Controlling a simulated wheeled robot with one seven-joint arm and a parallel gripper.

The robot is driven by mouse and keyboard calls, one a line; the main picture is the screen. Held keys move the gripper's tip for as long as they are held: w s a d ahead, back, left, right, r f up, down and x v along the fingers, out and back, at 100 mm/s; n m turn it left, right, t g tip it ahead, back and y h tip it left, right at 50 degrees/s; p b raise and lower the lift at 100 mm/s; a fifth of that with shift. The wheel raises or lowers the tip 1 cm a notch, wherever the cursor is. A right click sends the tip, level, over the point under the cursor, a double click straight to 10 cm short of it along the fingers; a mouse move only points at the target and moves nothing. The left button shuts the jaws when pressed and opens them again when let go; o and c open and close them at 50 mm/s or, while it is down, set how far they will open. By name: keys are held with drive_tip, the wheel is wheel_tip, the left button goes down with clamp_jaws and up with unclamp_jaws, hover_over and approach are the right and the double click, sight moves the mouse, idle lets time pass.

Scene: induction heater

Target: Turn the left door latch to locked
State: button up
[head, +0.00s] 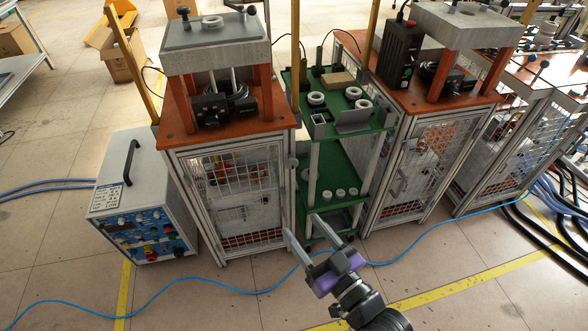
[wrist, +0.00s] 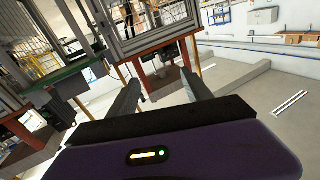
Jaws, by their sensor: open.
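The left cabinet's wire-mesh door (head: 232,196) is closed in its grey frame in the head view. A small grey piece (head: 293,163) on the frame's right post looks like its latch; it is too small to tell which way it is turned. My gripper (head: 300,226) is open and empty, in front of the lower right of that cabinet, below and apart from the grey piece. In the wrist view my gripper (wrist: 160,78) shows two spread fingers with nothing between them. The scene there is strongly tilted, and I cannot make out the latch.
A green shelf rack (head: 330,150) with white rings stands right of the left cabinet. A second mesh cabinet (head: 415,175) stands beyond it. A grey control box (head: 146,200) stands at the left. A blue cable (head: 190,291) crosses the otherwise open floor in front.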

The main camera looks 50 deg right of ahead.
drive_tip(key=w+d+f+m+g+h, duration=0.1)
drive_tip(key=w+d+f+m+h, duration=0.3)
drive_tip(key=w+d, duration=0.9)
drive_tip(key=n+g+h, duration=0.1)
drive_tip(key=g, duration=0.1)
approach(293, 164)
drive_tip(key=shift+b+x, duration=1.45)
drive_tip(key=shift+x, duration=2.7)
clamp_jaws()
